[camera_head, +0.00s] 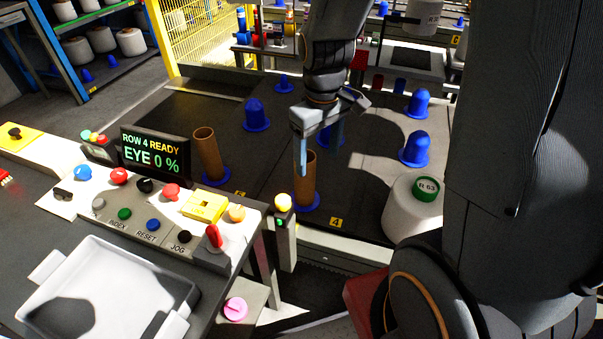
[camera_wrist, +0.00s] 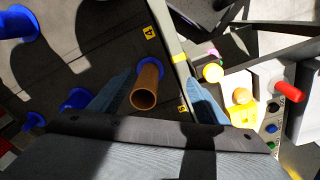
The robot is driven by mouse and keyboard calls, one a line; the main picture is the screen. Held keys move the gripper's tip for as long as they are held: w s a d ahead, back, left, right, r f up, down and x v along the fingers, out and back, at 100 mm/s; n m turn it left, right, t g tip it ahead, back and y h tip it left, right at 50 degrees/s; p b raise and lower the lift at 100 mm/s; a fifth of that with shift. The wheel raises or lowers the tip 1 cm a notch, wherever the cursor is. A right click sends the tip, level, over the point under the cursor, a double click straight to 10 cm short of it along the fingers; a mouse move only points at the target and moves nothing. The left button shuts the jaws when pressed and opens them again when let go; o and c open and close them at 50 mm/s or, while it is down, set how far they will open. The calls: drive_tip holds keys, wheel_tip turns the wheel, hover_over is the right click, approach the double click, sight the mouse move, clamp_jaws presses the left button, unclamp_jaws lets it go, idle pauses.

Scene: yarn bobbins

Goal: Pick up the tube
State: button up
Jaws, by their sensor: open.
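A brown cardboard tube (camera_head: 307,186) stands upright on a blue base on the dark surface. My gripper (camera_head: 318,147) is open above it, with its blue fingers pointing down around the tube's top. The near finger overlaps the tube's left edge in the head view. In the wrist view the tube's open end (camera_wrist: 144,98) lies between the fingers of my gripper (camera_wrist: 160,97), closer to the left finger. Contact cannot be told. A second brown tube (camera_head: 207,154) stands on another blue base to the left.
Several empty blue pegs, such as one (camera_head: 255,115) at the back and one (camera_head: 415,149) at the right, stand around. A white bobbin (camera_head: 403,208) marked R 53 is at the right. A control panel (camera_head: 150,215) with buttons and a display (camera_head: 155,152) stands front left.

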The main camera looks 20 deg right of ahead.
sight(305, 179)
drive_tip(key=w+f+n, duration=0.6)
drive_tip(key=w, duration=0.3)
drive_tip(key=shift+s+a+f+p, duration=0.15)
drive_tip(key=shift+f+p, duration=0.45)
drive_tip(key=shift+f, duration=1.35)
drive_tip(key=shift+s+a+f+p, duration=0.15)
drive_tip(key=shift+f+p, duration=0.4)
drive_tip(key=shift+f, duration=1.4)
drive_tip(key=shift+d, duration=0.1)
drive_tip(key=c, duration=1.1)
